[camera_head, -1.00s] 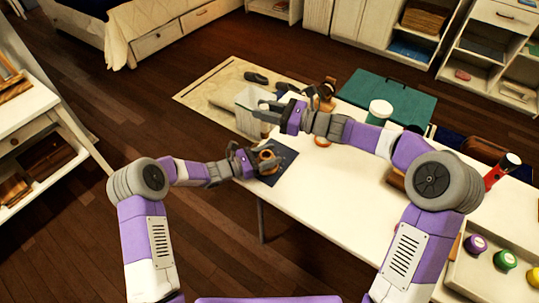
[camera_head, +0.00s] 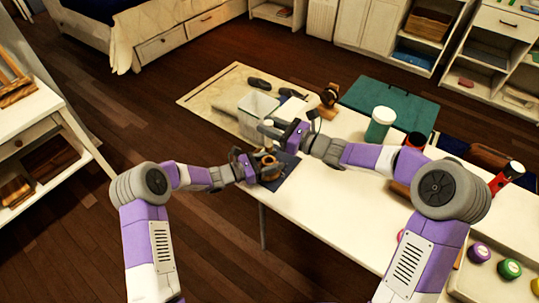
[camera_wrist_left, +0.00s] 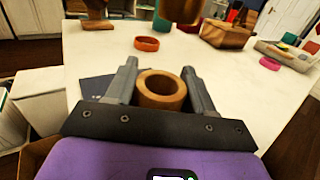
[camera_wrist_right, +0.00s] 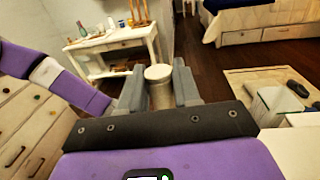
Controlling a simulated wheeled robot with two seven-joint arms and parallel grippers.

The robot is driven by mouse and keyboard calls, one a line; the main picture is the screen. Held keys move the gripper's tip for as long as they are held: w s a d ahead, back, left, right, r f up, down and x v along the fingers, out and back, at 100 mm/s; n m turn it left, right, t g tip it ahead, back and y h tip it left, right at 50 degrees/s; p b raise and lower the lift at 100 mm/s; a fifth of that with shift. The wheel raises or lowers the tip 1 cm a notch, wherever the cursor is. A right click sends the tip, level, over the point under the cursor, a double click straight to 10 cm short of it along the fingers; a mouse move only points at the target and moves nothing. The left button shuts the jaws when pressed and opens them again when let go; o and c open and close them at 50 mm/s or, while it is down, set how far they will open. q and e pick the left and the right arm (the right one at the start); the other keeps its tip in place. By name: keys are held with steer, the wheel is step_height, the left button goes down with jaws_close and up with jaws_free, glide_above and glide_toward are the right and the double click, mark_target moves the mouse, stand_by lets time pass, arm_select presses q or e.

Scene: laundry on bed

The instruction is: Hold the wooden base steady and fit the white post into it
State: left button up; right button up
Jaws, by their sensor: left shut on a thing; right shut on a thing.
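The wooden base (camera_wrist_left: 162,90), a brown ring-like cup with a round opening on top, sits between the fingers of my left gripper (camera_head: 258,168). My left gripper is shut on it, above the dark mat at the table's near left corner. The white post (camera_wrist_right: 158,86) stands between the fingers of my right gripper (camera_head: 278,133), which is shut on it. My right gripper is just beyond and above the base in the head view. A brown cylinder (camera_wrist_left: 181,8) hangs above the base at the top of the left wrist view, apart from it. The post's lower end is hidden in the right wrist view.
A dark mat (camera_head: 286,178) lies on the white table (camera_head: 335,200). A white bin (camera_head: 250,107) stands on the floor behind the grippers. An orange ring (camera_wrist_left: 147,44), a wooden stand (camera_head: 328,98) and a green-and-white jar (camera_head: 380,124) are nearby.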

mark_target(270, 151)
step_height(270, 151, down, 8)
steer(key=shift+r, duration=0.1)
stand_by(0.4)
steer(key=o, duration=1)
steer(key=shift+f, duration=0.2)
steer(key=shift+o, duration=0.2)
steer(key=shift+d+r, duration=0.1)
steer(key=shift+r, duration=0.1)
steer(key=v, duration=1.1)
steer(key=shift+s+d, duration=0.25)
steer(key=shift+d, duration=0.1)
